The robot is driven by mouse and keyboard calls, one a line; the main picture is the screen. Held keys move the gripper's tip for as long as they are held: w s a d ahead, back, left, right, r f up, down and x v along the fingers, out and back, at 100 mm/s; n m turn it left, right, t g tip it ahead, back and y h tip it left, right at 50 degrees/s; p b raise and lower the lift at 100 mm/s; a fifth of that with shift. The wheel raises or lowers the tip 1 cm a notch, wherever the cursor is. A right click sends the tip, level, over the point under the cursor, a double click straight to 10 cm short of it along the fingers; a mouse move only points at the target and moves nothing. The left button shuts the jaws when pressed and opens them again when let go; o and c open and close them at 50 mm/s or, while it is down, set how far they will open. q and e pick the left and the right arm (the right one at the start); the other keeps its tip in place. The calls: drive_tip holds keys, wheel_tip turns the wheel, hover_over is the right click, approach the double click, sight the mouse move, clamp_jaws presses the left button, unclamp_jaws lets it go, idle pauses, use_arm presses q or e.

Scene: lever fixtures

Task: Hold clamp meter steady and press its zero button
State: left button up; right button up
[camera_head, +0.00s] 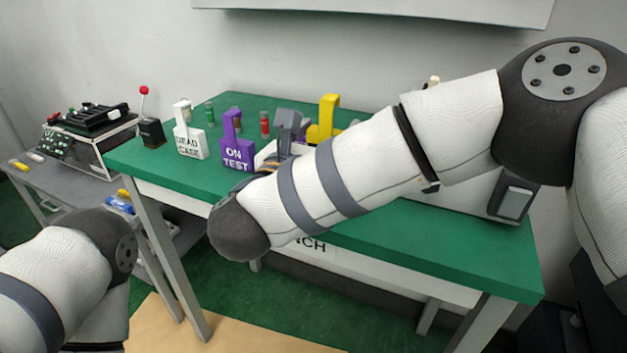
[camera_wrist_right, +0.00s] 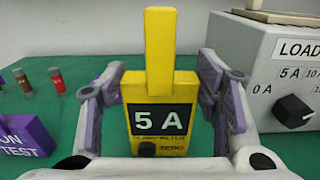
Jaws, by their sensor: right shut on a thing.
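The clamp meter (camera_wrist_right: 185,90) is yellow and upright, with a tall bar on top and a dark panel reading "5 A". A dark round button (camera_wrist_right: 147,149) sits low on its front beside small lettering that looks like "ZERO". The meter's yellow top (camera_head: 327,112) also shows in the head view, its lower part hidden by my right arm. My right gripper (camera_wrist_right: 161,88) is shut on the meter, with a purple-padded finger at each side. Its grey parts show in the head view (camera_head: 290,128). My left arm is at lower left; its gripper is out of view.
A purple "ON TEST" block (camera_head: 237,153) and a white "DEAD CASE" block (camera_head: 189,146) stand left of the meter on the green bench (camera_head: 400,232). Small red and brown cylinders (camera_wrist_right: 57,80) are behind. A grey "LOAD" box (camera_wrist_right: 262,75) with a knob is close on the right.

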use_arm(q)
drive_tip(key=shift+c, duration=0.6)
clamp_jaws()
idle(0.6)
